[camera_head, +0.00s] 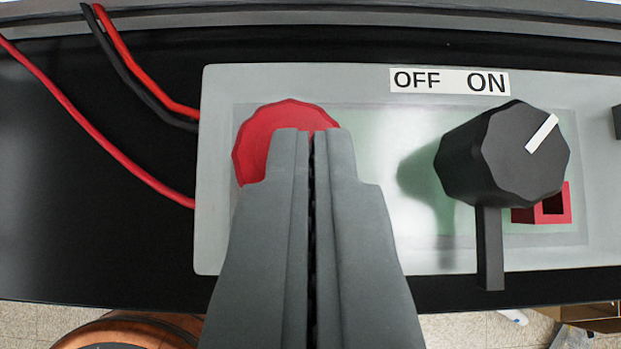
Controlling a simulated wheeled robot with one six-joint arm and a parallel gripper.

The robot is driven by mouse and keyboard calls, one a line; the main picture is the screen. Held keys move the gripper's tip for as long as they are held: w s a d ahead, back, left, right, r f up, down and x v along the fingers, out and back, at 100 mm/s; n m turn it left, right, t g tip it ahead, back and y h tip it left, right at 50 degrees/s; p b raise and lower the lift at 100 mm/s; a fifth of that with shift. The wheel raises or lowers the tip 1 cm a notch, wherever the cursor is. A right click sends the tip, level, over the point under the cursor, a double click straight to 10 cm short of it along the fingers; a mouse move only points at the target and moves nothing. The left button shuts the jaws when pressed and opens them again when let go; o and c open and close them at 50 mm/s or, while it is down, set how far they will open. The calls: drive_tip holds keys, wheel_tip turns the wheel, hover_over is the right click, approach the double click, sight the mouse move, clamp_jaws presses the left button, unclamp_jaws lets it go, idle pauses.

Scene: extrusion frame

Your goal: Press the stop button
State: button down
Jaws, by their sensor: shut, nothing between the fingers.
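The stop button (262,138) is a round red knob on the left part of a light grey panel (216,235). My gripper (313,133) is shut and empty, and its fingertips overlap the right and lower part of the button in the picture. The fingers hide that part of the button. I cannot tell whether the fingertips touch it.
A black rotary knob (500,155) with a white mark stands out to the right, below an OFF/ON label (449,81). A red square socket (552,205) sits behind it. Red and black wires (140,82) run at the upper left.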

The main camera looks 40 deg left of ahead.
drive_tip(key=r, duration=0.4)
drive_tip(key=shift+s+d+r, duration=0.1)
drive_tip(key=shift+s+d, duration=0.05)
drive_tip(key=shift+s, duration=0.05)
drive_tip(key=v, duration=0.9)
drive_tip(key=shift+r, duration=0.3)
drive_tip(key=shift+s, duration=0.15)
drive_tip(key=s+m+t+h, duration=0.6)
drive_tip(key=s+m+t, duration=0.2)
drive_tip(key=s, duration=2.2)
drive_tip(key=t, duration=0.2)
drive_tip(key=shift+d+r+t, duration=0.3)
drive_tip(key=shift+r, duration=0.1)
idle(0.6)
